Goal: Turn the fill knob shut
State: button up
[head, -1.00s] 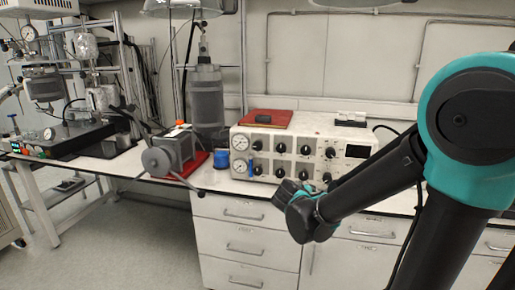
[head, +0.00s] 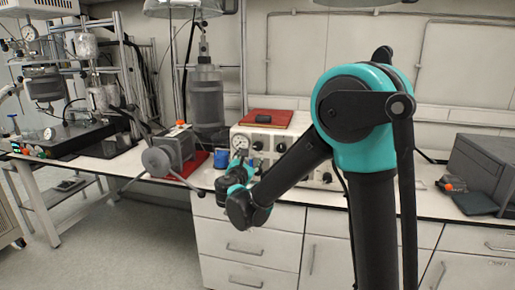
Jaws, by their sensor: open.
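The white control box (head: 268,137) stands on the bench with a round gauge (head: 240,142) and several black knobs on its front. Two upper knobs show, one left (head: 257,146) and one right (head: 281,148). Labels are too small to read, so I cannot tell which is the fill knob. My arm hides much of the front's lower and right parts. My gripper (head: 243,165) is in front of the box's left end, below the upper gauge, small and partly hidden by my wrist. It is open, and I cannot tell whether it touches a knob.
A red book (head: 268,118) lies on the box. A blue cap-like object (head: 221,158) stands just left of my gripper. A grey machine with a wheel (head: 172,153) is farther left. A dark grey case (head: 487,168) sits on the bench at right.

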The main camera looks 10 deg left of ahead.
aim_at(257, 147)
jog(key=w, duration=0.3)
jog(key=w+d, duration=0.1)
jog(key=w, duration=0.7)
jog(key=shift+d, duration=0.3)
jog(key=c, duration=1.2)
